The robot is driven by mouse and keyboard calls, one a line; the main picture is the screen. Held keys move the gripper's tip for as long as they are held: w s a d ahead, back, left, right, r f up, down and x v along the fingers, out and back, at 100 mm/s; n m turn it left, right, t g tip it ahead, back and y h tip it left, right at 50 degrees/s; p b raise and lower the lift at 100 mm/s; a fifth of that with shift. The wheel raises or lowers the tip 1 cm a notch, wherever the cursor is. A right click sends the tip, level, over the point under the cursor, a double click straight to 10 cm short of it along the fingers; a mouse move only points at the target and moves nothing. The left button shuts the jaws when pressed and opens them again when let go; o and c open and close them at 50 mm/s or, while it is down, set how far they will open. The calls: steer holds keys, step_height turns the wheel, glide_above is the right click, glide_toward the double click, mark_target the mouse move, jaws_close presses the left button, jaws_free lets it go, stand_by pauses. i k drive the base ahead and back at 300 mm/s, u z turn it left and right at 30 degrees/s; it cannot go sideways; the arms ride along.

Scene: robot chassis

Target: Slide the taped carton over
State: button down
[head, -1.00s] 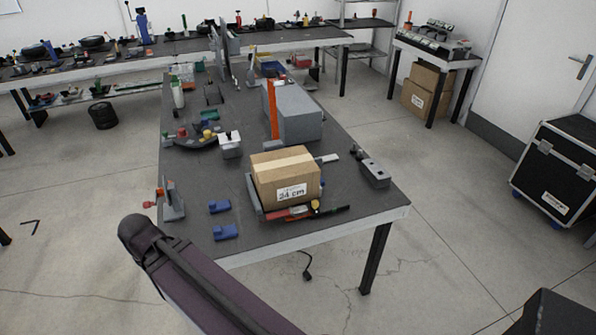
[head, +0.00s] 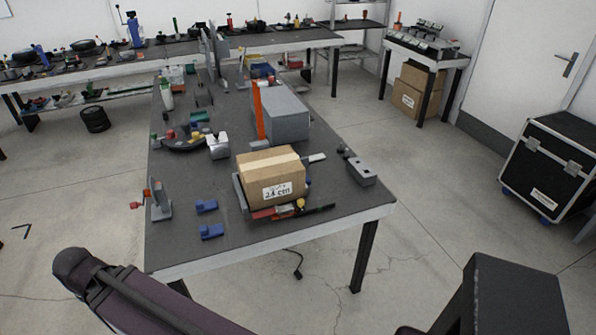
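The taped carton (head: 270,178) is a brown box with a pale tape strip across its top and a white "24 cm" label on its front. It stands upright near the front of the dark workbench (head: 200,258). A tray-like holder (head: 240,196) with red, yellow and dark tools shows at its left side and front; whether the carton rests in it I cannot tell. My arm crosses the lower left, well apart from the carton. My gripper cannot be made out in the head view.
Two blue blocks (head: 211,231) lie left of the carton. A grey box (head: 283,115) with an orange upright strip stands behind it, and a grey metal block (head: 362,171) lies to its right. A black case (head: 550,165) stands on the floor at right.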

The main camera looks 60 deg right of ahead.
mark_target(270, 177)
steer(key=u, duration=0.1)
steer(key=k, duration=1.4)
steer(key=z, duration=1.6)
steer(key=i, duration=1)
steer(key=u, duration=0.1)
